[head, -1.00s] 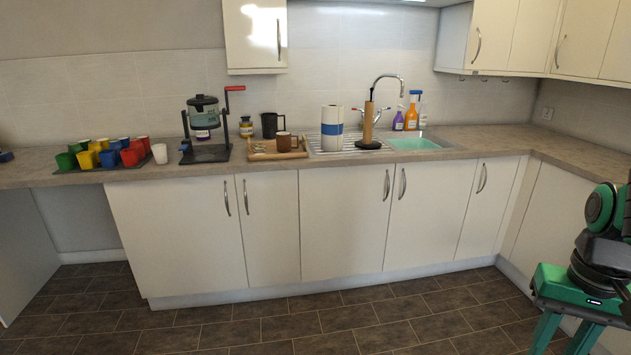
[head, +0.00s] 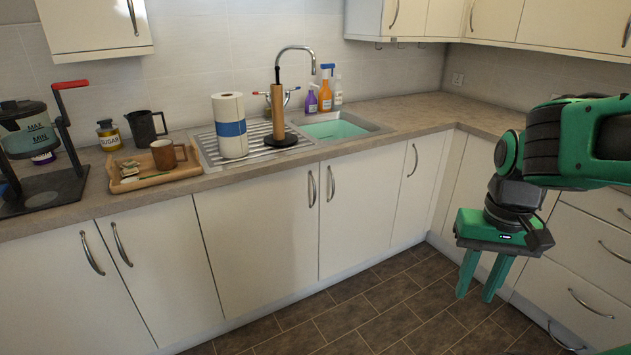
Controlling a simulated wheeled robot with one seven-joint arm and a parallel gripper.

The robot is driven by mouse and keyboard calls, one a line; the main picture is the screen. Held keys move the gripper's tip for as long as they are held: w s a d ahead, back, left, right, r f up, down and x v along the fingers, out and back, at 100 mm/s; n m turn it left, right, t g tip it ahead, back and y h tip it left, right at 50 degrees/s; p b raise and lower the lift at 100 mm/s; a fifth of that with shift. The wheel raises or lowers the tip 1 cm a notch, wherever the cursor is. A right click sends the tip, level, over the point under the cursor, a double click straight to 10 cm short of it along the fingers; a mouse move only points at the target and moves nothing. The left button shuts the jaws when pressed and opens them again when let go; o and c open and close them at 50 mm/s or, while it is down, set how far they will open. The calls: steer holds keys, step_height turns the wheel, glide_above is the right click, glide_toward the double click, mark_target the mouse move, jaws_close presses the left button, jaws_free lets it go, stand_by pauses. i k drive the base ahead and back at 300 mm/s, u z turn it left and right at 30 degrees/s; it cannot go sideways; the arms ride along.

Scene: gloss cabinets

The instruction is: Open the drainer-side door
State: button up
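The drainer-side door (head: 255,245) is a cream gloss cabinet door under the metal drainer (head: 208,148). It is shut, flush with its neighbours. Its curved metal handle (head: 312,188) is upright near its top right edge. The handle of the sink-side door (head: 362,210) is close beside it. My gripper (head: 474,297) is at the right, pointing down, well apart from the door and to its right. Its two green fingers are apart with nothing between them.
A paper towel roll (head: 229,125) and a wooden post on a black base (head: 279,115) stand on the drainer. A tray (head: 155,172) with a mug is to the left. Drawers (head: 580,265) are behind my arm. The tiled floor (head: 370,310) before the doors is clear.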

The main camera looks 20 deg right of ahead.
mark_target(260, 235)
steer(key=z, duration=0.1)
steer(key=i, duration=1.1)
steer(key=z, duration=0.1)
